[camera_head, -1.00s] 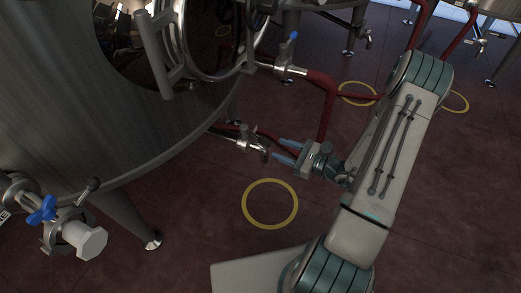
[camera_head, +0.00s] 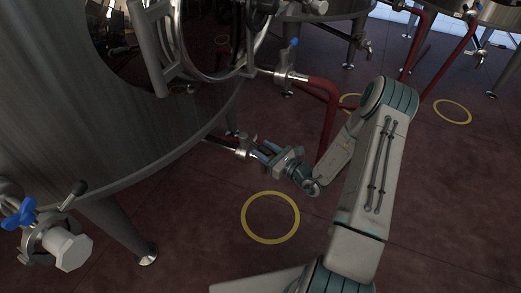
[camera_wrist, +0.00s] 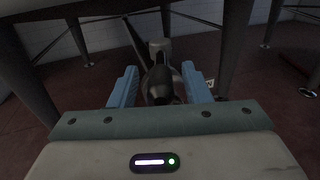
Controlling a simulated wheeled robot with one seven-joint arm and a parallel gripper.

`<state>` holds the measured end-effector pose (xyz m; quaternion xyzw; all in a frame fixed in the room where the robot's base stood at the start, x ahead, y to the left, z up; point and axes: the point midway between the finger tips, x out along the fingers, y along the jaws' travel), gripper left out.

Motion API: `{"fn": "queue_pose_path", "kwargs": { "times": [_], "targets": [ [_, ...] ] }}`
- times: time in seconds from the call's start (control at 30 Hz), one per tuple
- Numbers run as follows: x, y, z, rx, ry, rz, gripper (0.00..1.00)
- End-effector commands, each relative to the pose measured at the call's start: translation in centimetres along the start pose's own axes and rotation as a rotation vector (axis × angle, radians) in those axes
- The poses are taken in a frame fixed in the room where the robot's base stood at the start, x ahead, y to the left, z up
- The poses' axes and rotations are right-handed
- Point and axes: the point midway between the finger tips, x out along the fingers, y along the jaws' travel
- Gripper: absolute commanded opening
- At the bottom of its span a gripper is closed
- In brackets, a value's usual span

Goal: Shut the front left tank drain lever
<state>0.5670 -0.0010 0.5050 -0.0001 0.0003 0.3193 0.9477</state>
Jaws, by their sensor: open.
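The big steel tank (camera_head: 90,140) fills the left of the head view. From its underside a short drain pipe with a metal valve (camera_head: 243,152) sticks out, largely covered by my gripper. My gripper (camera_head: 262,152) is at this valve, its blue fingers on either side of the valve's end. In the wrist view, the valve (camera_wrist: 160,84) stands between the two open blue fingers of my gripper (camera_wrist: 160,88), with a dark rounded part nearest the palm. I cannot tell whether a finger touches it. The lever itself is not clearly distinguishable.
A valve with a blue knob (camera_head: 22,213) is at lower left. Tank legs (camera_head: 125,228) stand nearby. The floor around the yellow ring (camera_head: 270,218) is clear.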

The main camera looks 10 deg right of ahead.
Motion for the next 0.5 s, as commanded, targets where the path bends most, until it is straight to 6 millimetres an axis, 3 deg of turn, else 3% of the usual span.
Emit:
{"fn": "queue_pose_path", "kwargs": {
  "times": [0.2, 0.5],
  "targets": [
    [1.8, 0.0, 0.0, 0.000, -0.001, 0.000, 0.43],
    [2.0, 0.0, 0.1, 0.000, 0.000, -0.001, 0.43]
  ]
}}
